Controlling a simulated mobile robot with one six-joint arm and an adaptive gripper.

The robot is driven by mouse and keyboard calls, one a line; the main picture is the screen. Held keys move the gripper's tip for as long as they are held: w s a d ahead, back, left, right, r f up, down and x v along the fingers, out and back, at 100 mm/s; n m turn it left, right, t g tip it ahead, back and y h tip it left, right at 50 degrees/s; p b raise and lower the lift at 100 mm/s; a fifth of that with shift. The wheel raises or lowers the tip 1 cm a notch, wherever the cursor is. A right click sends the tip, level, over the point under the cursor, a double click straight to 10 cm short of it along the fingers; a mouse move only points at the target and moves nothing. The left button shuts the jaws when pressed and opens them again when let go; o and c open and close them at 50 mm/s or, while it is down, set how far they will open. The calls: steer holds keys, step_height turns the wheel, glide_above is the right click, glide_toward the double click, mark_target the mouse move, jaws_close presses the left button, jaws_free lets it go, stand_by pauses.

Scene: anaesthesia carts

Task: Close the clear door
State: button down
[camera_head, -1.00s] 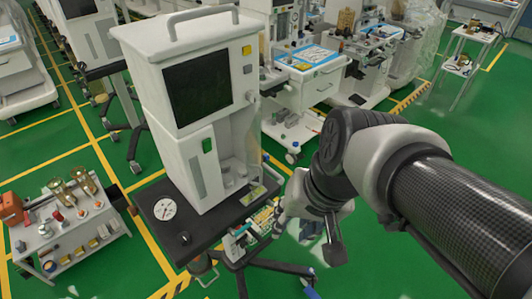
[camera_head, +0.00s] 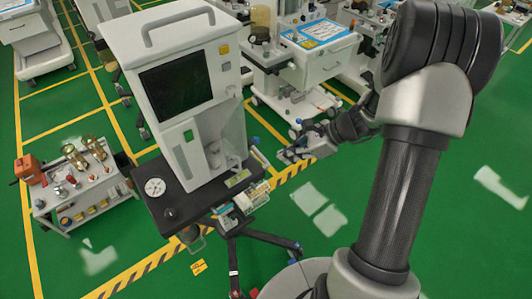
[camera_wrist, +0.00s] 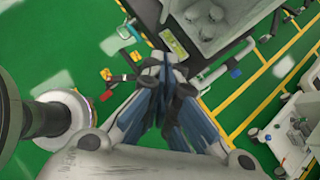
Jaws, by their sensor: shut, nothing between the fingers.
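The white machine (camera_head: 168,80) with a dark screen stands on a black wheeled cart. Its clear door (camera_head: 236,128) is a faint see-through panel at the right of the lower front compartment; its exact angle is hard to tell. My gripper (camera_head: 286,156) is right of the machine and the door, apart from both, at about the compartment's height. In the wrist view my gripper (camera_wrist: 165,62) has its fingers together and empty. The machine's pale compartment (camera_wrist: 210,30) shows beyond them at the top; the door cannot be made out clearly there.
The black cart top (camera_head: 172,210) juts out below the machine, with a tray of small items (camera_head: 250,198) at its right. A low tool trolley (camera_head: 88,190) stands at left. Other white carts (camera_head: 305,60) stand behind. Green floor is free at the right front.

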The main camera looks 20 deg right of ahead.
mark_target(228, 164)
steer(key=a+r+b+x, duration=0.1)
steer(key=r+b+x, duration=0.1)
steer(key=x, duration=1)
steer(key=shift+w+a+f, duration=0.15)
steer(key=shift+w+a, duration=0.3)
steer(key=shift+a, duration=0.1)
steer(key=shift+a+b, duration=0.1)
steer(key=shift+b, duration=0.2)
steer(key=a+m+t+b, duration=0.1)
steer(key=a+b, duration=0.1)
steer(key=w+a+m+t+h+b, duration=0.1)
steer(key=a+m+b, duration=0.1)
steer(key=b, duration=0.1)
steer(key=w+a+m+h+b, duration=0.1)
steer(key=a+b, duration=0.1)
steer(key=b, duration=0.1)
steer(key=shift+w+a+f+m+t, duration=0.1)
steer(key=shift+f+m+t, duration=0.1)
steer(key=shift+m+t, duration=0.15)
steer(key=shift+w+a+r+m+t+h+b, duration=0.1)
steer(key=shift+w+a+m+t+h+b, duration=0.15)
steer(key=shift+w+a+m+h+b, duration=0.3)
steer(key=shift+w+a+r+b, duration=0.1)
steer(key=shift+w+a+b, duration=0.2)
steer(key=shift+w+a, duration=0.15)
